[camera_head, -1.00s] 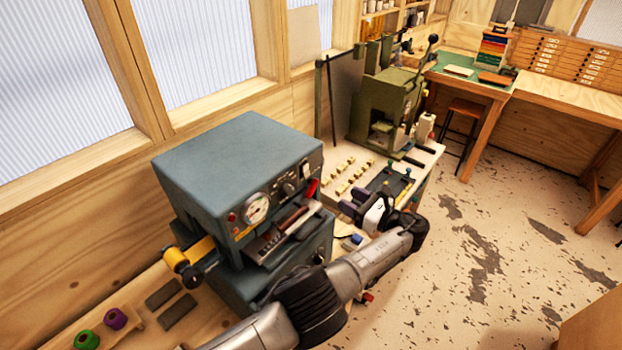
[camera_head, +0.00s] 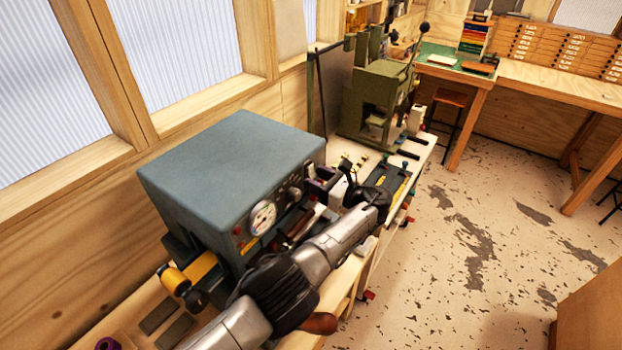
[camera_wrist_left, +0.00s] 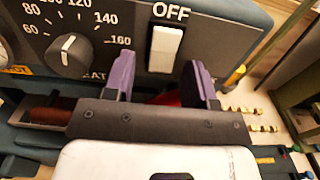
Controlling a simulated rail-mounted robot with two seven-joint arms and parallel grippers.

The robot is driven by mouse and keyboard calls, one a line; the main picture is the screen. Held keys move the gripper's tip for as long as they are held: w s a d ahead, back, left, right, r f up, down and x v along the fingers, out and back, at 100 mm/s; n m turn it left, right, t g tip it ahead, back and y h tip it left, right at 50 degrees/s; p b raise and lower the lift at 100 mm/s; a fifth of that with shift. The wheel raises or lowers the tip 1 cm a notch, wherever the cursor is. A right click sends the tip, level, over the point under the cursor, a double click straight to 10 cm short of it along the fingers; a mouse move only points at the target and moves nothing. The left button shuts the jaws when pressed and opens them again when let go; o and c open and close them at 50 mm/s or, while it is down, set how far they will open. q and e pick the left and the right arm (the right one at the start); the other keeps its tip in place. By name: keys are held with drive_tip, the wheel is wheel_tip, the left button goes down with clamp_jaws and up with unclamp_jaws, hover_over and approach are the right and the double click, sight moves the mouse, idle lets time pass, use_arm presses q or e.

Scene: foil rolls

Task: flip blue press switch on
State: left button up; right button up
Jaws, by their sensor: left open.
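The blue press (camera_head: 230,160) stands on the bench, its front panel facing right. In the left wrist view its panel carries a white rocker switch (camera_wrist_left: 165,48) under the label "OFF", right of a black dial (camera_wrist_left: 70,52). My left gripper (camera_wrist_left: 158,70) is open, with its purple fingers spread below and to either side of the switch. I cannot tell whether they touch the panel. My right gripper is not in view.
A round gauge (camera_head: 263,217) sits on the press front. A yellow roll (camera_head: 174,280) sticks out at its near side. A green press (camera_head: 375,105) stands farther back on the bench. The floor to the right is open.

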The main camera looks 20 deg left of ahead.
use_arm(q)
drive_tip(key=shift+d, duration=0.15)
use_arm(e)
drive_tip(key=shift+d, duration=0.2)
use_arm(q)
drive_tip(key=shift+c, duration=0.6)
drive_tip(key=c, duration=0.8)
drive_tip(key=shift+f+b, duration=0.2)
drive_tip(key=shift+b, duration=0.3)
drive_tip(key=shift+y+b, duration=0.55)
drive_tip(key=shift+y, duration=0.15)
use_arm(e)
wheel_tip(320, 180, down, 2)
use_arm(q)
drive_tip(key=o, duration=0.9)
drive_tip(key=shift+r, duration=0.1)
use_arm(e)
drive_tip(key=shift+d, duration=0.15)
